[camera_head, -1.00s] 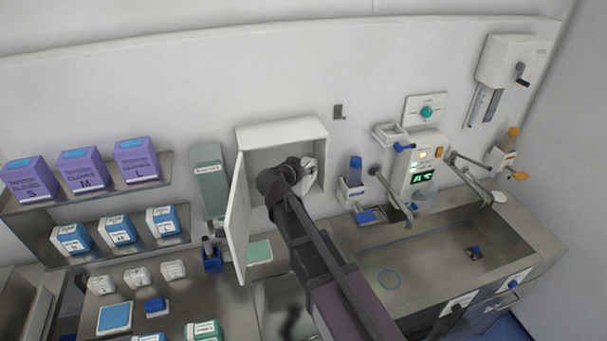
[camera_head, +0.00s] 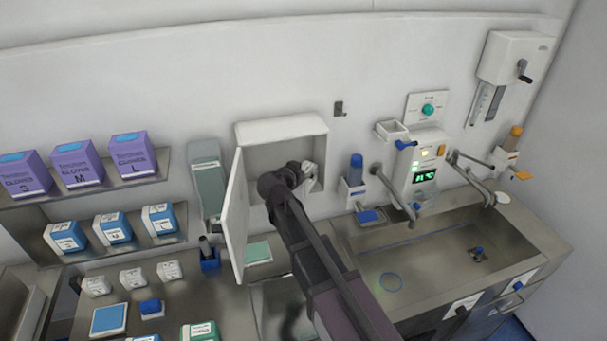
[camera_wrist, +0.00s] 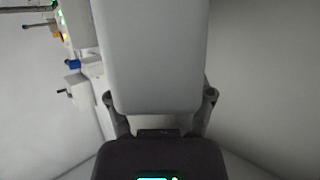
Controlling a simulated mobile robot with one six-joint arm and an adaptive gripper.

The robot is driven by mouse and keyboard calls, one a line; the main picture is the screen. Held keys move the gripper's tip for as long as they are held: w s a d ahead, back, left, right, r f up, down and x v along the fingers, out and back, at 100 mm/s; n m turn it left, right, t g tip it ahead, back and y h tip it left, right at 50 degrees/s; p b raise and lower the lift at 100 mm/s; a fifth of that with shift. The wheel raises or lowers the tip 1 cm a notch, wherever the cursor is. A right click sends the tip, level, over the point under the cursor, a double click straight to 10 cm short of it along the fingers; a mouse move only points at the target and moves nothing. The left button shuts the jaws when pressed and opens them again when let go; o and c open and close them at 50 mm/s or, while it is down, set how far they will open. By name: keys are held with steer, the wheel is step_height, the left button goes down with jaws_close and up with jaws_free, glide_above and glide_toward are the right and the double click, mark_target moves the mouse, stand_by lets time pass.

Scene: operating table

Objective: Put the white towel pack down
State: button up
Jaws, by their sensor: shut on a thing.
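A white towel pack (camera_wrist: 152,60) fills the middle of the wrist view, between the two fingers of my gripper (camera_wrist: 160,103). My gripper is shut on the pack. In the head view my gripper (camera_head: 305,174) is in front of the open white wall cabinet (camera_head: 282,130), at its opening. The pack (camera_head: 309,180) shows there only as a small pale shape, mostly hidden by my gripper. Whether it touches the cabinet floor cannot be told.
The cabinet door (camera_head: 236,215) stands open on the left. Glove boxes (camera_head: 78,165) sit on a shelf at left. A steel sink (camera_head: 430,262) with taps lies at right. Small packs (camera_head: 133,278) stand on the counter at lower left.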

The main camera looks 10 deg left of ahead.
steer(key=shift+w, duration=0.1)
steer(key=shift+f, duration=0.3)
steer(key=o, duration=1.2)
steer(key=shift+r, duration=0.15)
steer(key=shift+r, duration=0.15)
steer(key=shift+s+a+r, duration=0.1)
steer(key=shift+s+r, duration=0.1)
steer(key=shift+s, duration=0.15)
steer(key=p+v, duration=0.3)
steer(key=v, duration=0.3)
steer(key=shift+s, duration=0.35)
steer(key=shift+a+r, duration=0.1)
